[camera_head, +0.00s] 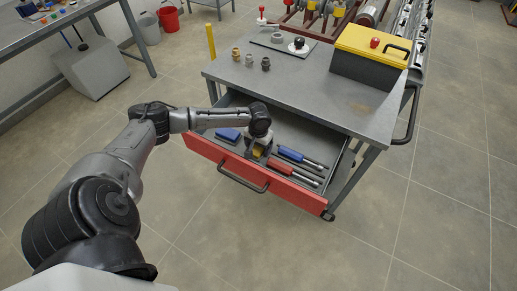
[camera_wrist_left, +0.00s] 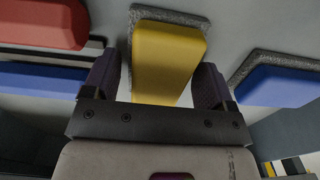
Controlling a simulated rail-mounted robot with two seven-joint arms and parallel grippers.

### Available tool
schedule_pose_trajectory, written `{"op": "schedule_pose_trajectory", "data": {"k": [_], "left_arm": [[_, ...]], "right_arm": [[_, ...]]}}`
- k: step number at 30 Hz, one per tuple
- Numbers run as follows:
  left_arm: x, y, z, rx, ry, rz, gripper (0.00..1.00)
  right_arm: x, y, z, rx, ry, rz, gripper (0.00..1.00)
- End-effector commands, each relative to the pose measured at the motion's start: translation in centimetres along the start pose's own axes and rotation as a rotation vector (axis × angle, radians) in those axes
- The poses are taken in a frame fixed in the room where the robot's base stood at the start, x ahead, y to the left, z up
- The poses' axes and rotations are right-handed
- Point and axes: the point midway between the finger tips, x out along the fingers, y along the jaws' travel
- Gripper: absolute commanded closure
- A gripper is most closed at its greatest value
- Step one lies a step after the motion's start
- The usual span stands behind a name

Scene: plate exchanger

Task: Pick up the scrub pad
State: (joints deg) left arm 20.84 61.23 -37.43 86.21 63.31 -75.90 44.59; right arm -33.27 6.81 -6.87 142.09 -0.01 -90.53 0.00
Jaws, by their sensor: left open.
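A yellow scrub pad (camera_wrist_left: 168,52) with a rough grey layer along its edge lies in the open drawer. It also shows under my left gripper in the head view (camera_head: 258,152). My left gripper (camera_wrist_left: 156,72) is open, with one finger on each side of the yellow pad's near part. I cannot tell whether the fingers touch it. A blue scrub pad (camera_wrist_left: 280,86) with a grey layer lies to the right in the wrist view. In the head view this blue pad (camera_head: 228,134) is left of the gripper. My right gripper is not in view.
The red-fronted drawer (camera_head: 205,150) is pulled out of a grey cart (camera_head: 315,85). Blue-handled tools (camera_head: 292,154) and red-handled tools (camera_head: 282,167) lie right of the gripper in the drawer. A yellow-lidded toolbox (camera_head: 370,58) and small fittings (camera_head: 250,60) stand on the cart top.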

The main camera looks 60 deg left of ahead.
Motion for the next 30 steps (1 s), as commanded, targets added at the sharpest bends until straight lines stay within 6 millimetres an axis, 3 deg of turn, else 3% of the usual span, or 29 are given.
{"op": "schedule_pose_trajectory", "data": {"k": [3, 17, 25, 30], "left_arm": [[-0.1, 0.0, 0.0, 0.0, 0.0, 0.0, 0.21], [-0.1, 0.0, 0.0, -0.001, 0.0, 0.001, 0.63], [-0.6, 0.0, 0.0, -0.001, 0.001, 0.001, 0.63], [-2.2, 0.0, -0.1, -0.001, 0.001, 0.002, 0.63]], "right_arm": [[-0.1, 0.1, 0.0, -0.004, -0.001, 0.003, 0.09], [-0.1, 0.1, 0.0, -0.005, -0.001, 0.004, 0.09], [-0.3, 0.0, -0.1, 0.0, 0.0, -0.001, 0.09], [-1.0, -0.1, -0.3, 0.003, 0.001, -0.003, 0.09]]}}
